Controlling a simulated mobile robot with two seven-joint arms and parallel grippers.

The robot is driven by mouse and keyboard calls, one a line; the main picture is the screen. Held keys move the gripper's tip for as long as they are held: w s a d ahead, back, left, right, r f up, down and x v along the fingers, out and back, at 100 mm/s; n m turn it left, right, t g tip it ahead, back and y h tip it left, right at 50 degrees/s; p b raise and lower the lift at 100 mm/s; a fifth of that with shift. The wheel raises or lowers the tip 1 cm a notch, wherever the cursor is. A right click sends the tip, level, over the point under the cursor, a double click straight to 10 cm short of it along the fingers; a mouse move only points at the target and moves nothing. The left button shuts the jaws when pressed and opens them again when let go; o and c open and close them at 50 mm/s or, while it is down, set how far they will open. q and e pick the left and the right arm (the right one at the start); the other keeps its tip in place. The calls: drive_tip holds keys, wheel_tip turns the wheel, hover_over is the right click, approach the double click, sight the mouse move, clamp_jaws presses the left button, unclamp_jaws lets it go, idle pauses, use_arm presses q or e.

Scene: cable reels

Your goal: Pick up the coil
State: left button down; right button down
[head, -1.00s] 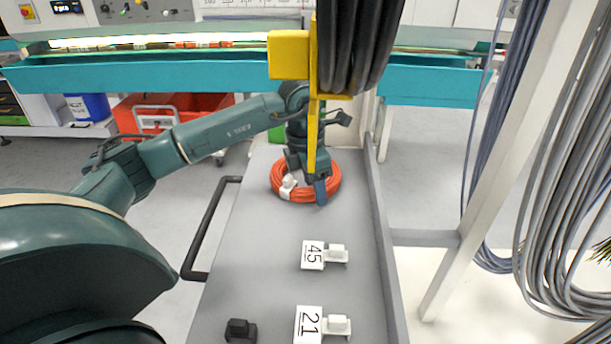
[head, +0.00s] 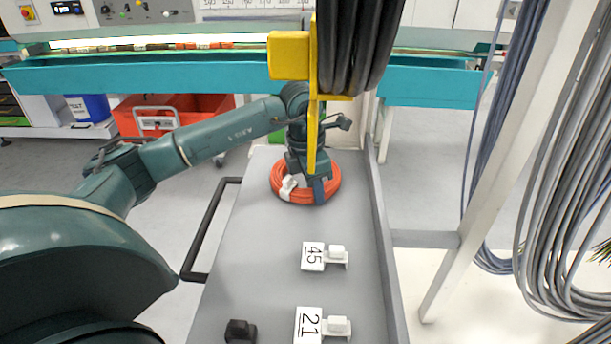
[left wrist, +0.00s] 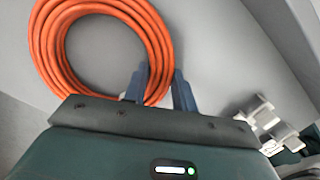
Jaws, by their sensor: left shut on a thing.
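The orange coil (head: 292,197) lies at the far end of the grey cart top, with a white tag or clip (head: 288,184) on its near left side. My left gripper (head: 319,190) is at the coil's right front side, pointing down. In the left wrist view the coil (left wrist: 50,50) fills the upper left, and the two blue fingers of the left gripper (left wrist: 160,85) stand on either side of its strands, shut on it. The coil appears to rest on the cart. My right gripper is not in view.
The grey cart top (head: 260,250) holds white holders labelled 45 (head: 312,256) and 21 (head: 308,325) and a black block (head: 240,330). A yellow bracket (head: 290,55) with black cables hangs in front. Grey cables (head: 560,220) hang on the right.

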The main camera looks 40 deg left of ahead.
use_arm(q)
wheel_tip(320, 180, up, 10)
drive_tip(key=shift+p, duration=0.45)
idle(1.4)
